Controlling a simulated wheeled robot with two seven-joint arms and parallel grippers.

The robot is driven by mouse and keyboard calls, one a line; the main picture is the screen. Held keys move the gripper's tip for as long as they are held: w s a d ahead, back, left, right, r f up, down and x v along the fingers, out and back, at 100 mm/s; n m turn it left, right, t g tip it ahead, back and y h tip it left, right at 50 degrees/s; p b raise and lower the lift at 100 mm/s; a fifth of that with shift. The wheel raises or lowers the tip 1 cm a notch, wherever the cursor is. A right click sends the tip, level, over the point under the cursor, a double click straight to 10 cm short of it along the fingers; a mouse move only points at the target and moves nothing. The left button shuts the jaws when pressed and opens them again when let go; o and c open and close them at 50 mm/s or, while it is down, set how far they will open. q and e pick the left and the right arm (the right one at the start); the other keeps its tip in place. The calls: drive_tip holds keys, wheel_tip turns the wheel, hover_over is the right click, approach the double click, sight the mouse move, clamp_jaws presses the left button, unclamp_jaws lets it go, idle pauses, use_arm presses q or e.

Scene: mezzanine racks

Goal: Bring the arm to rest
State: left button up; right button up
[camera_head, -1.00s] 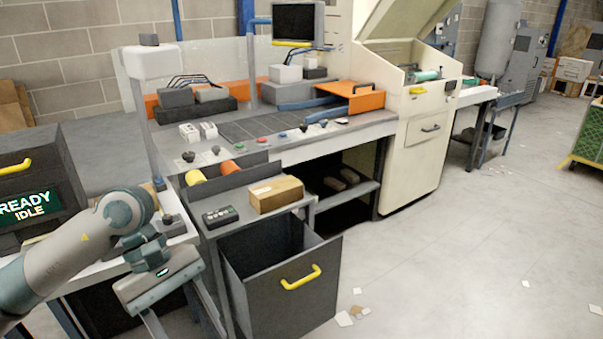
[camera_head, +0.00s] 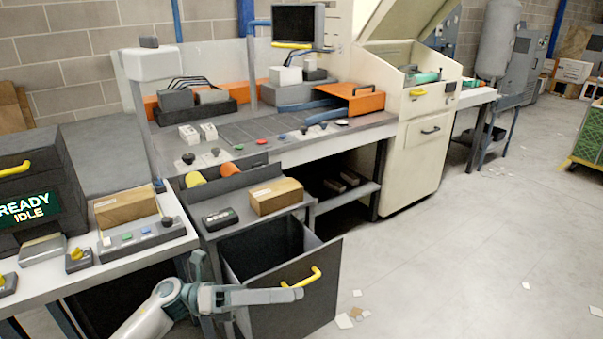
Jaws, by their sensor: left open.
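My left arm (camera_head: 150,314) comes in low at the bottom left. Its gripper (camera_head: 255,298) is in front of the open dark drawer (camera_head: 285,315), with a grey finger reaching right, just under the left end of the yellow drawer handle (camera_head: 302,278). The gripper is open and I see nothing held in it. I cannot tell whether the finger touches the drawer front or handle. The other finger is hard to make out. My right gripper is not in view.
The drawer stands pulled out below a shelf with a cardboard box (camera_head: 276,196) and a black button box (camera_head: 220,219). The left bench (camera_head: 60,282) holds a control panel (camera_head: 140,238) and another box (camera_head: 125,206). The floor (camera_head: 450,260) at right is mostly clear.

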use_arm(q)
drive_tip(key=w+a+f+n+t+y, duration=0.2)
drive_tip(key=w+a+f+n+t, duration=0.15)
drive_tip(key=f+n+t, duration=0.55)
drive_tip(key=w+a+f+n+t+y, duration=0.2)
drive_tip(key=w+f+n+t, duration=0.3)
drive_tip(key=f+n, duration=0.45)
drive_tip(key=s+a+f+n+t+y, duration=0.1)
drive_tip(key=a+f+n+y, duration=0.25)
drive_tip(key=f+n, duration=0.35)
drive_tip(key=s+a+f+n+t+y, duration=0.15)
drive_tip(key=f+n+y, duration=0.3)
drive_tip(key=f, duration=0.45)
drive_tip(key=s+a+f+n+g+y, duration=0.2)
drive_tip(key=s+f+n, duration=0.2)
drive_tip(key=s+f, duration=0.4)
drive_tip(key=s+a+f+n+g+y, duration=0.2)
drive_tip(key=s+f+n+y, duration=0.3)
drive_tip(key=f, duration=0.6)
drive_tip(key=s+f+n+g, duration=0.2)
drive_tip(key=s+f, duration=0.4)
drive_tip(key=s, duration=0.5)
drive_tip(key=s+f+n+g, duration=0.1)
drive_tip(key=s+f+g, duration=0.2)
drive_tip(key=s+f, duration=0.4)
drive_tip(key=s, duration=0.5)
drive_tip(key=shift+s+a+n+h, duration=0.15)
drive_tip(key=shift+a+n+h, duration=0.15)
drive_tip(key=shift+a+n, duration=0.1)
drive_tip(key=shift+f, duration=0.1)
